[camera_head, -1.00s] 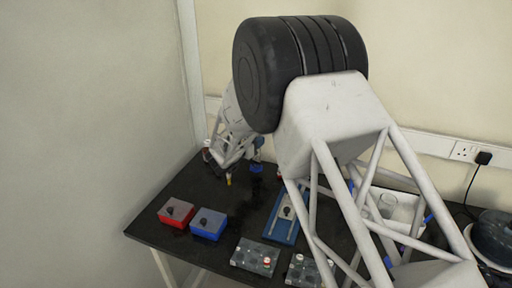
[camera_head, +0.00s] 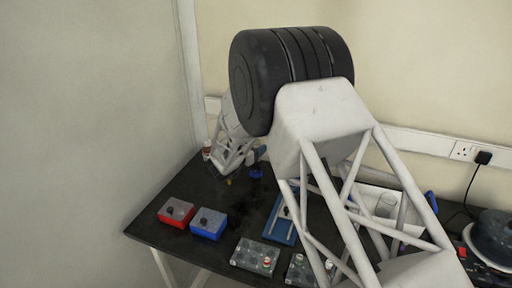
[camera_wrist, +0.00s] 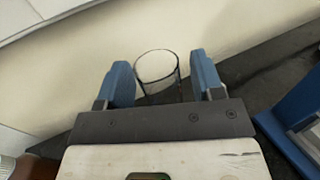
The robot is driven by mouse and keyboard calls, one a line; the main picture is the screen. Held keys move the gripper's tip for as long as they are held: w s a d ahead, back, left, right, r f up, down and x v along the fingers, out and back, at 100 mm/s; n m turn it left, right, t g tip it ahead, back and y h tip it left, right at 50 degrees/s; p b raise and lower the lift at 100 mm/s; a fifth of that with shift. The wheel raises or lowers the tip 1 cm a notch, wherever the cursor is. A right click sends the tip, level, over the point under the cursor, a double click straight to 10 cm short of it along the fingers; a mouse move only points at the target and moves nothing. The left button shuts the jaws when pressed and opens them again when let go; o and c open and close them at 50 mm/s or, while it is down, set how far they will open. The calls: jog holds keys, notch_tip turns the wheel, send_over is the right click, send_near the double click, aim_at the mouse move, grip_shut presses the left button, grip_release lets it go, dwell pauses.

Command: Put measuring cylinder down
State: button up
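In the wrist view, the clear measuring cylinder (camera_wrist: 158,74) stands between the two blue fingers of my gripper (camera_wrist: 164,78). Its round rim faces the camera. A gap shows between the glass and the right finger; the left finger is close to it, and contact there is unclear. The fingers are spread wide. The cylinder's lower part is hidden by the gripper body. In the head view, my wrist is at the back left of the table, and the cylinder's glass cannot be made out there. A small blue thing (camera_head: 256,173) shows on the table beside my wrist.
The black table (camera_head: 160,225) carries a red box (camera_head: 176,212), a blue box (camera_head: 209,224), grey boxes (camera_head: 255,256) and a blue board (camera_head: 278,226). A small bottle (camera_head: 207,150) stands at the back left. A white tray (camera_head: 410,213) is at the right, partly behind my arm.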

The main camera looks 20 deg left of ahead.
jog(key=shift+r, duration=0.1)
dwell(0.3)
jog(key=v, duration=1.2)
dwell(0.8)
